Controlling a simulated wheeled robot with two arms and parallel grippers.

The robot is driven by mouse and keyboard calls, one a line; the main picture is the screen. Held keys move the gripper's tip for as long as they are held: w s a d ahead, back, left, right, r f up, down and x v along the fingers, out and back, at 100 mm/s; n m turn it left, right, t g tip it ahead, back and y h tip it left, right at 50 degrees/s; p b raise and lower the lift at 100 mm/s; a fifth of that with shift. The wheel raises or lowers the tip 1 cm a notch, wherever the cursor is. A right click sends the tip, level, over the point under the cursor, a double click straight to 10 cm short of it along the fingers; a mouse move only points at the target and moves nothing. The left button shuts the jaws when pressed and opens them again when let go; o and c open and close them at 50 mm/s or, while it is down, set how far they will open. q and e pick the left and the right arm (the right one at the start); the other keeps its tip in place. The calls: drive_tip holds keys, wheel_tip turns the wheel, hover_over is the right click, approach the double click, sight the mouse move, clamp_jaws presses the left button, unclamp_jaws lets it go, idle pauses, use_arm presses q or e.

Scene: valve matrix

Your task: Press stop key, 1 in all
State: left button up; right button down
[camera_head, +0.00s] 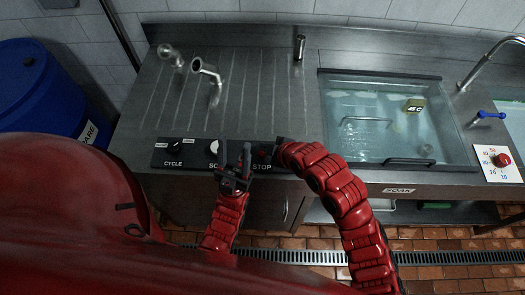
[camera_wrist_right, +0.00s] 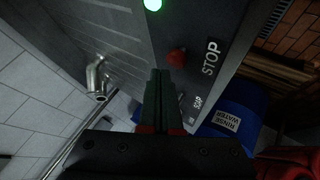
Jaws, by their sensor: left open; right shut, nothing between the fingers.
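The control panel (camera_head: 190,154) runs along the front of the steel counter and bears a STOP label (camera_head: 262,167). The right wrist view shows the red stop key (camera_wrist_right: 177,58) beside the STOP label (camera_wrist_right: 211,57). My right gripper (camera_wrist_right: 160,74) is shut and empty, its tips just short of the key in the picture; I cannot tell whether they touch. In the head view the right arm's end covers the panel's right end, and its fingers are not clear. My left gripper (camera_head: 238,160) is open and empty in front of the panel, left of STOP.
A CYCLE switch (camera_head: 175,147) and a round white button (camera_head: 214,147) are on the panel. A lit green lamp (camera_wrist_right: 153,4) shows in the wrist view. A water-filled soak basin (camera_head: 395,125) is to the right, a blue barrel (camera_head: 45,85) to the left. Pipe fittings (camera_head: 207,70) stand on the drainboard.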

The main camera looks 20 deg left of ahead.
drive_tip(key=shift+f+b, duration=0.4)
drive_tip(key=shift+b, duration=0.4)
drive_tip(key=shift+f+b, duration=0.55)
drive_tip(key=shift+b, duration=0.1)
idle(0.5)
drive_tip(key=shift+r, duration=0.9)
drive_tip(key=shift+r, duration=0.15)
drive_tip(key=shift+r+p, duration=0.7)
drive_tip(key=shift+r, duration=1.7)
